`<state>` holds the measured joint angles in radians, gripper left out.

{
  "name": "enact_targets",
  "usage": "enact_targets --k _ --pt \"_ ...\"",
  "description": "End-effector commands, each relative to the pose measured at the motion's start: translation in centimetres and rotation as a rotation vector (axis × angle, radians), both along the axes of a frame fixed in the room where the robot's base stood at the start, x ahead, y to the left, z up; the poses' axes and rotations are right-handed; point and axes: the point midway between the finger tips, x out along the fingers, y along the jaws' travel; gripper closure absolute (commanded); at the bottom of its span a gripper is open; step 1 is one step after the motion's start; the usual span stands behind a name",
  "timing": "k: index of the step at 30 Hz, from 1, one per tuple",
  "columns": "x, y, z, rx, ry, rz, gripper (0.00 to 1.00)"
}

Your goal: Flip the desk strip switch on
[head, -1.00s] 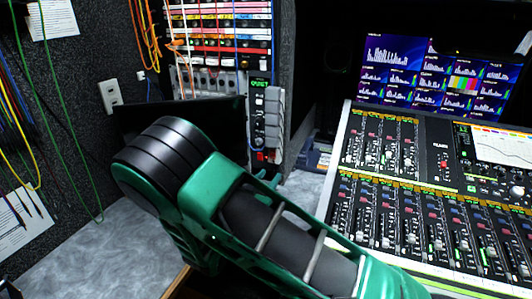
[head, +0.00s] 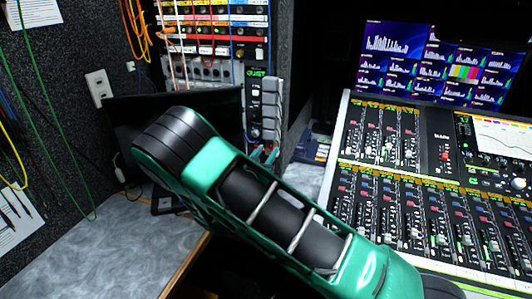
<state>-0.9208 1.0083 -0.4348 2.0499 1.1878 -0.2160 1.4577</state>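I cannot clearly pick out the desk strip or its switch. A small dark object (head: 167,204) lies on the grey desk (head: 115,255), partly hidden behind my arm; I cannot tell whether it is the strip. My green and black arm crosses the middle of the head view and hides part of the desk. Small teal parts, seemingly of my gripper (head: 264,153), show beyond the arm, in front of the lower end of an upright panel with a green lit display (head: 258,71). Whether the fingers are open or shut, or touch anything, is not visible.
A dark monitor (head: 150,115) stands behind the arm, below a cabled rack (head: 212,30). A white wall plate (head: 98,88) is at left. A mixing console (head: 400,190) fills the right, with a lit screen (head: 445,60) behind. The front-left desk is clear.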

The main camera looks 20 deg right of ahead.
Motion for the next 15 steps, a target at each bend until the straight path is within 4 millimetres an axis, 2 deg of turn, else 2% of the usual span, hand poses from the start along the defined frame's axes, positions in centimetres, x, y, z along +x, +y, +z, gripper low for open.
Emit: enact_targets --k 6,14,15 --pt "0.99 -0.76 0.01 0.0 0.0 0.0 0.64" --pt "1.05 -0.79 0.02 0.0 0.0 0.0 0.64" --pt "1.05 -0.79 0.01 0.0 0.0 0.0 0.74"
